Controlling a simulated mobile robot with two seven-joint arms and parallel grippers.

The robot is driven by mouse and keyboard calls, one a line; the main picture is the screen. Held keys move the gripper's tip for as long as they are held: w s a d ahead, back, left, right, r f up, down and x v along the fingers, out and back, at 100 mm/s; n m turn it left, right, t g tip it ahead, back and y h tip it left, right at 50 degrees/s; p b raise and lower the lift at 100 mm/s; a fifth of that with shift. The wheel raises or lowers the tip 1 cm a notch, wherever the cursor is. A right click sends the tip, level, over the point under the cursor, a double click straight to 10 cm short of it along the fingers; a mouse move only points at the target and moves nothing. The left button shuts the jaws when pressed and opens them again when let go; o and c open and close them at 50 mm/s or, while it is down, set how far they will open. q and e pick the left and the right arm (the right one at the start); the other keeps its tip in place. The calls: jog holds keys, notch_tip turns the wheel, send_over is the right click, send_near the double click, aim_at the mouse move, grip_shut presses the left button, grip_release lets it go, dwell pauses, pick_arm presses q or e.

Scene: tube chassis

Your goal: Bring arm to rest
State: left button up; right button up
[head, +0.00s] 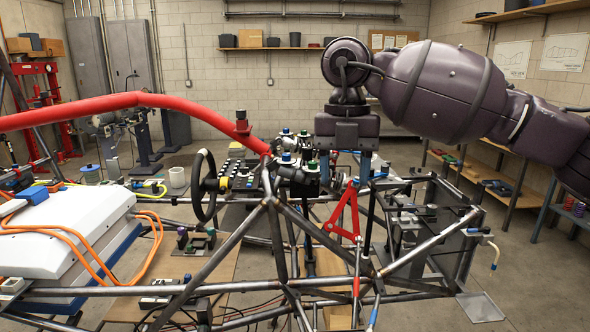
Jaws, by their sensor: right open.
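My right arm comes in from the right edge, dark purple-grey, and reaches across the upper right of the head view. Its gripper (346,168) hangs from the wrist and points down, with its two fingers apart and nothing seen between them. It appears over the middle of the tube chassis (230,243), in front of the back wall. I cannot tell how far it is above the tubes behind it. My left arm and gripper are not in the head view.
A long red tube (75,111) runs in from the left along the chassis top. A steering wheel (203,184) and a white box (62,232) with orange cables sit at left. A red triangular bracket (344,214) stands below the gripper. Shelves (497,180) line the right wall.

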jog(key=s+a+f+n, duration=0.2)
jog(key=s+a, duration=0.2)
jog(key=a, duration=0.4)
jog(key=s+a+f+g+y, duration=0.1)
jog(key=s+f+g+y, duration=0.15)
jog(key=f+y, duration=0.35)
jog(key=s+a+f+g+y, duration=0.1)
jog(key=f+g+y, duration=0.3)
jog(key=f+y, duration=0.2)
jog(key=d+f+m+t+h, duration=0.1)
jog(key=d+f+m+t, duration=0.9)
jog(key=d+m+t, duration=0.2)
jog(key=d+f+m+t+h, duration=0.1)
jog(key=d+f+m+t, duration=0.95)
jog(key=d, duration=0.25)
jog(key=s+d+f+m+g+h, duration=0.2)
jog(key=s+d+f+m+h, duration=0.25)
jog(key=s+d+f, duration=0.45)
jog(key=s+d+f+m+g+h, duration=0.3)
jog(key=s+d+f+h, duration=0.4)
jog(key=s, duration=0.4)
jog(key=w+a+m+t+y, duration=0.1)
jog(key=a+m, duration=0.4)
jog(key=a, duration=0.6)
jog(key=shift+w+f, duration=0.15)
jog(key=shift+w, duration=0.75)
